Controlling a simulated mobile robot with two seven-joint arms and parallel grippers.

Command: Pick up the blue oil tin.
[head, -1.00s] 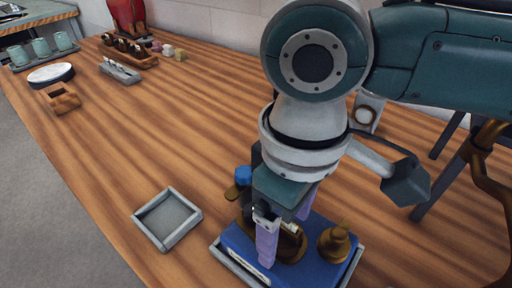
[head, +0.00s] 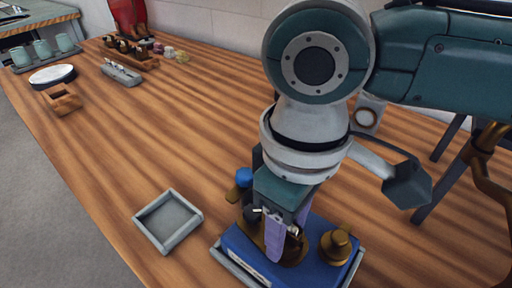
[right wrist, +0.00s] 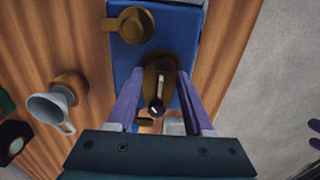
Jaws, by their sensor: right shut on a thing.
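The blue oil tin (head: 312,270) appears to be the broad blue box in a shallow grey tray (head: 235,268) at the bottom of the head view. It has a pale label on its front side, a round brass cap (head: 336,245) and a brass fitting on top. The tin also shows in the right wrist view (right wrist: 124,62). My right gripper (head: 285,245) points down over it, its purple fingers shut on the brass fitting (right wrist: 158,85). Two purple tips at the right wrist view's right edge look like my left gripper (right wrist: 315,135); its jaws are unclear.
An empty square grey tray (head: 168,220) lies to the left. A small blue-topped thing (head: 243,175) stands close behind my right gripper. A white funnel-like cup (right wrist: 50,105) is beside the tin. The wooden table's middle (head: 165,130) is clear.

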